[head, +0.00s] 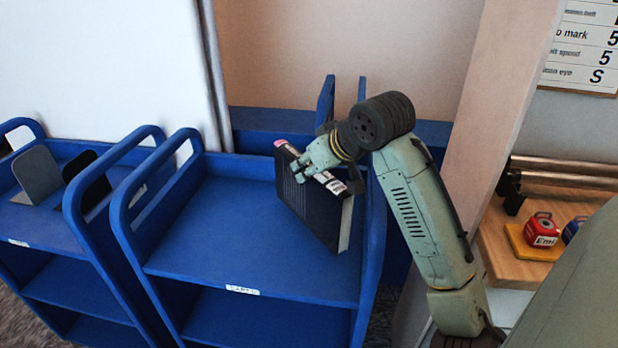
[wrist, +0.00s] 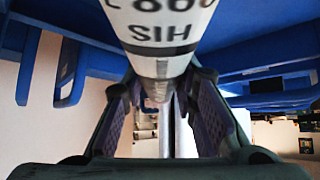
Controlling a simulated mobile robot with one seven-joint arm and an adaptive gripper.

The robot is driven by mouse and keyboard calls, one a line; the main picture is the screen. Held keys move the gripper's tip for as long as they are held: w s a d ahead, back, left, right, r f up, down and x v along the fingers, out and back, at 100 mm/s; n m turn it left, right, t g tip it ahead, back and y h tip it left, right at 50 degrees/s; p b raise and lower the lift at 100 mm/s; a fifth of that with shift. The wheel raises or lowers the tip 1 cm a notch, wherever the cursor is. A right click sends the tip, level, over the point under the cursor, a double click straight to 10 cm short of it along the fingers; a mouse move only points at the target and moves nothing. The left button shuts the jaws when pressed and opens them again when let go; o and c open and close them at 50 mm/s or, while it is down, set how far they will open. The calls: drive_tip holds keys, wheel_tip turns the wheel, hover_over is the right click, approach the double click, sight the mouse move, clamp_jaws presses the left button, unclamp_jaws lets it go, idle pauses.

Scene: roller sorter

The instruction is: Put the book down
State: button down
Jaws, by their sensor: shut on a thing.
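The book (head: 312,212) is dark with pale page edges and a pink-and-white spine end. It is tilted in the head view, over the right part of the top shelf of the blue cart (head: 225,215). I cannot tell whether its lower edge touches the shelf. My gripper (head: 320,165) is shut on the book at its spine. The fingers hide part of the spine.
The cart's top is bare left of the book, with raised side rails. A second blue cart (head: 40,222) at the left holds grey and black bookends (head: 37,172). At the right, a wooden shelf (head: 500,235) bears a red object (head: 541,232) beside a pale post (head: 490,130).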

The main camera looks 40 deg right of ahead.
drive_tip(key=shift+f, duration=1.4)
drive_tip(key=shift+f, duration=0.2)
drive_tip(key=c, duration=1.3)
unclamp_jaws()
drive_tip(key=shift+r, duration=0.1)
drive_tip(key=b+v, duration=0.2)
drive_tip(key=v, duration=1)
drive_tip(key=shift+r, duration=0.1)
